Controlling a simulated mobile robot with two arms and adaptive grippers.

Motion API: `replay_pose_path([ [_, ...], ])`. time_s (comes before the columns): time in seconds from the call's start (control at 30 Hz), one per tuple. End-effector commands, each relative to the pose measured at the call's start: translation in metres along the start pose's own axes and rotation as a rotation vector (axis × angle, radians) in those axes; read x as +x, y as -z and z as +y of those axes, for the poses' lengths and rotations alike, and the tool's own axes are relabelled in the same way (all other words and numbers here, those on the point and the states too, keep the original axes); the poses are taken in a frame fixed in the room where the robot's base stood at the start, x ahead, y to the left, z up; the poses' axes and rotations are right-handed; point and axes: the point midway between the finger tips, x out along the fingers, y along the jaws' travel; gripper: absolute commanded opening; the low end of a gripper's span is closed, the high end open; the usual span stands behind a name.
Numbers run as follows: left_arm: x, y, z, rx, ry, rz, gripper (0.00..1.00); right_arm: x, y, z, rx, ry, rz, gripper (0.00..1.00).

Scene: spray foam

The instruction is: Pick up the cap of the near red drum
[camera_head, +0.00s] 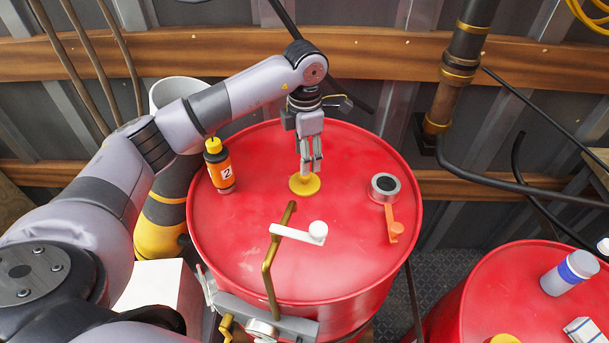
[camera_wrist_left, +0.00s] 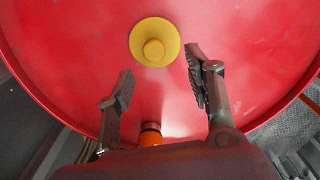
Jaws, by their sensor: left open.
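The near red drum (camera_head: 340,240) stands upright in the middle of the head view. Its yellow round cap (camera_head: 304,185) lies on the drum top and has a raised knob in the centre. My left gripper (camera_head: 311,172) points down just above the cap, open and empty. In the left wrist view the cap (camera_wrist_left: 154,42) shows beyond the two spread fingers (camera_wrist_left: 160,88), with a gap to them. Whether a finger touches the cap cannot be told from the head view. My right gripper is not in view.
A second red drum (camera_head: 500,305) stands at right.

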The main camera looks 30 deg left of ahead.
Motion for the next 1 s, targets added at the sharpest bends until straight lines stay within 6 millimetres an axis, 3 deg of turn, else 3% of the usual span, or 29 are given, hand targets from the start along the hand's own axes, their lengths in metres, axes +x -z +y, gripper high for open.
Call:
replay_pose_path([
  [0.13, 0.019, 0.000, -0.001, 0.001, 0.002, 0.002, 0.48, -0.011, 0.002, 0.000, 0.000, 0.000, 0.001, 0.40],
  [0.37, 0.034, 0.000, 0.001, 0.000, 0.003, 0.003, 0.48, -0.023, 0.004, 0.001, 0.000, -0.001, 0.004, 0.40],
  [0.5, 0.053, 0.000, 0.006, -0.001, 0.004, 0.004, 0.48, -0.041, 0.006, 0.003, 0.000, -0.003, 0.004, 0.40],
  [0.63, 0.072, -0.001, 0.006, 0.000, 0.003, 0.001, 0.48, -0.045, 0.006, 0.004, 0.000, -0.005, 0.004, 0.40],
  [0.93, 0.079, -0.001, 0.007, 0.001, 0.000, 0.000, 0.48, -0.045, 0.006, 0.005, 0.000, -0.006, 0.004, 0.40],
  [1.0, 0.079, -0.001, 0.007, 0.001, 0.000, 0.000, 0.43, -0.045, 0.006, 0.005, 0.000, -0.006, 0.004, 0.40],
])
